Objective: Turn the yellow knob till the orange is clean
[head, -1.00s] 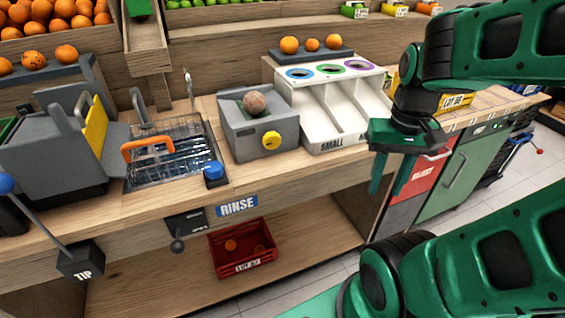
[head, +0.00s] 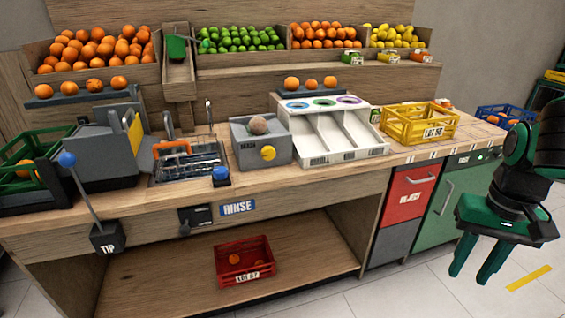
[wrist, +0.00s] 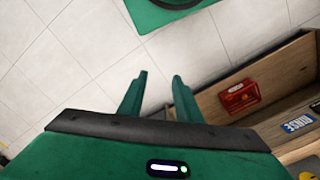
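The yellow knob (head: 268,153) is on the front of a grey box (head: 246,150) on the counter. A dull brownish orange (head: 258,125) sits in the top of that box and looks dirty. My gripper (head: 479,280) hangs at the right, in front of the green cabinet, well away from the knob. Its two fingers point down and are apart with nothing between them. In the wrist view my gripper (wrist: 158,78) is also open, over the tiled floor. The knob is hardly visible at the lower edge there.
Left of the box are a wire-basket sink (head: 190,162) with an orange handle and a blue button (head: 221,174). A white sorting chute (head: 335,135) stands right of it. A yellow crate (head: 418,124) is farther right. A red crate (head: 244,262) sits on the lower shelf. Floor in front is clear.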

